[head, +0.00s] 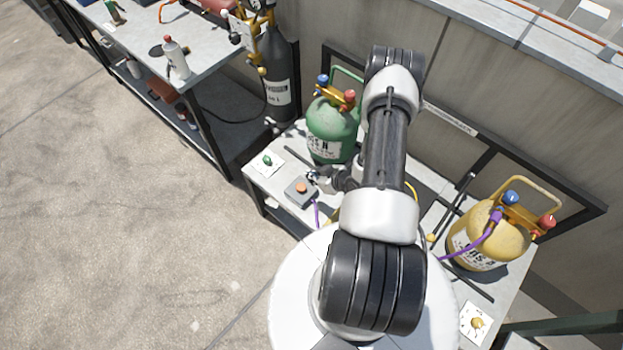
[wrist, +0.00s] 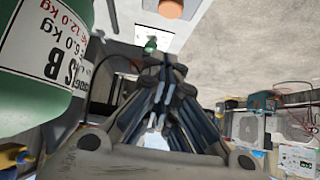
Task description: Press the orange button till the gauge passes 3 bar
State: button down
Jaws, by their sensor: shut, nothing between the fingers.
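The orange button (head: 302,187) sits on a small grey box (head: 293,196) near the front left edge of the bench. It also shows at the top of the wrist view (wrist: 171,8), beyond the fingers. My gripper (head: 314,176) is shut and empty, just behind and to the right of the button in the head view. The wrist view shows its closed fingers (wrist: 160,85) apart from the button. A round gauge appears to be on the regulator (head: 254,6) of the dark cylinder, cut by the top edge; its reading is too small to tell.
A green cylinder (head: 333,128) stands close behind my gripper. A white card with a green knob (head: 267,161) lies left of the box. A yellow cylinder (head: 478,240) stands at the right, with hoses nearby. Open floor (head: 120,230) lies to the left.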

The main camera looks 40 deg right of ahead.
jog(key=b, duration=0.2)
send_over(302, 187)
notch_tip(302, 187, down, 6)
jog(key=shift+w+r, duration=0.15)
jog(key=shift+r, duration=0.05)
notch_tip(302, 187, down, 3)
jog(key=shift+r+b, duration=0.2)
jog(key=shift+b, duration=0.45)
jog(key=shift+f, duration=0.55)
notch_tip(302, 187, down, 2)
jog(key=shift+b, duration=1.15)
jog(key=shift+r, duration=0.1)
